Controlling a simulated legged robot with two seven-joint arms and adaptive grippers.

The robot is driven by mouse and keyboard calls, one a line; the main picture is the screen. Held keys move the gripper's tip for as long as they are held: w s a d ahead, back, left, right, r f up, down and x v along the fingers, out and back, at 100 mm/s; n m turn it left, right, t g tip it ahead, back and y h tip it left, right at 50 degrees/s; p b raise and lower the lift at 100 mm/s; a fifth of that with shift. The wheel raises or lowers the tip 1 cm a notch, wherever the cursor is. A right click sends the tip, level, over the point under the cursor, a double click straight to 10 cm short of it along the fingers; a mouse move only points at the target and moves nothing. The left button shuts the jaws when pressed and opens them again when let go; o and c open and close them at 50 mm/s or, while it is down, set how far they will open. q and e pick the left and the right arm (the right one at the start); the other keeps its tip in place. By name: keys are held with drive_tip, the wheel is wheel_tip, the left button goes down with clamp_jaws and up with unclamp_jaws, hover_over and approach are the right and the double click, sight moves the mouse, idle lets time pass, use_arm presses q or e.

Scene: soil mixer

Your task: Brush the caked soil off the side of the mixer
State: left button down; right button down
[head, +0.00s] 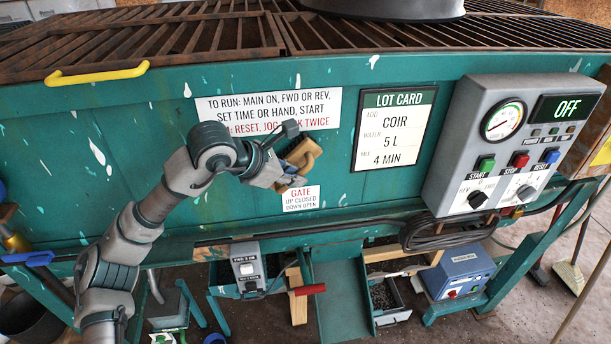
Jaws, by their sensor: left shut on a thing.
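The teal side of the mixer (400,200) spans the view, with pale drips and specks on it. My left arm comes up from the lower left. My left gripper (286,172) is shut on a wooden-handled brush (303,153) in front of the mixer's side, just below the instruction sign. The bristles are not clearly seen, and I cannot tell whether they touch the panel. No brown soil patch can be made out clearly; the gripper and brush hide part of the panel. My right gripper is not in view.
The control box (510,140) reads OFF at right, beside the lot card (394,128). The instruction sign (265,108) and gate label (301,198) flank the brush. A yellow handle (97,75) sits upper left. Below are a switch box (248,268), red-tipped lever (310,289) and coiled cable (445,234).

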use_arm(q)
drive_tip(key=shift+s+a+b, duration=0.15)
drive_tip(key=shift+a+b, duration=0.15)
drive_tip(key=shift+a, duration=0.85)
drive_tip(key=a, duration=0.2)
drive_tip(key=s+a+b, duration=0.1)
drive_tip(key=a, duration=0.2)
drive_tip(key=shift+s, duration=0.1)
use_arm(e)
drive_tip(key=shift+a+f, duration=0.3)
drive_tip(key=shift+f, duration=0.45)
use_arm(q)
drive_tip(key=shift+d, duration=0.1)
